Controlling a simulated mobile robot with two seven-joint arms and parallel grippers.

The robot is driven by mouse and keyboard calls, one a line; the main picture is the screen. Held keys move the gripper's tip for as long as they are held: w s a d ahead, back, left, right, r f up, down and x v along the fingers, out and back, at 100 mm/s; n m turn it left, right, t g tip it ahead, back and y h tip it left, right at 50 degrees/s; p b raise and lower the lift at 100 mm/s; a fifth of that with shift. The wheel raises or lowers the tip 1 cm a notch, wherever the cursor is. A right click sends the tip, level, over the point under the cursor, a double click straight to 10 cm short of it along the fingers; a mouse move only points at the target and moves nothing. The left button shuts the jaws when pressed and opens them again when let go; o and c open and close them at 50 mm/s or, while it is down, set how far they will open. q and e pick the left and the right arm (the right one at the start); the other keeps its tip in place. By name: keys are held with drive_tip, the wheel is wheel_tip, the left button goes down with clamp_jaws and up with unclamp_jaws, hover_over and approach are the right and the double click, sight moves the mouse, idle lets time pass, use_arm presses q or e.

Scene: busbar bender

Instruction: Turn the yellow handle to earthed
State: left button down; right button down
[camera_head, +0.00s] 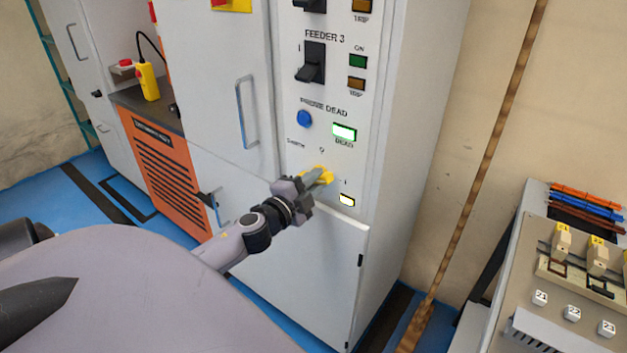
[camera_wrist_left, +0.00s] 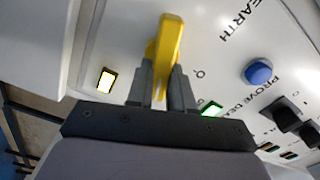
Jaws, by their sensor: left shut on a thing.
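The yellow handle (camera_head: 324,173) is on the lower front of the grey-white switch panel. In the left wrist view the handle (camera_wrist_left: 168,48) stands out between the two fingers. My left gripper (camera_head: 314,181) is shut on it, with the fingers (camera_wrist_left: 160,85) on either side. The fingers hide part of the handle. An EARTH label (camera_wrist_left: 240,18) shows on the panel, and a lit pale yellow lamp (camera_head: 347,200) is to the handle's lower right. My right gripper does not show.
Above the handle are a blue button (camera_head: 305,118), a lit green DEAD lamp (camera_head: 344,131) and a black Feeder 3 switch (camera_head: 311,63). An orange cabinet (camera_head: 170,170) stands at left. A bench with terminals (camera_head: 570,260) is at right.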

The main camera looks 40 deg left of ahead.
use_arm(q)
drive_tip(key=shift+m, duration=2)
drive_tip(key=c, duration=1)
unclamp_jaws()
drive_tip(key=shift+w+f, duration=0.1)
drive_tip(key=shift+f, duration=0.05)
drive_tip(key=shift+f, duration=0.1)
drive_tip(key=shift+s, duration=0.3)
drive_tip(key=s+b, duration=0.1)
drive_tip(key=s, duration=0.5)
drive_tip(key=shift+s+d, duration=0.25)
drive_tip(key=shift+d, duration=0.15)
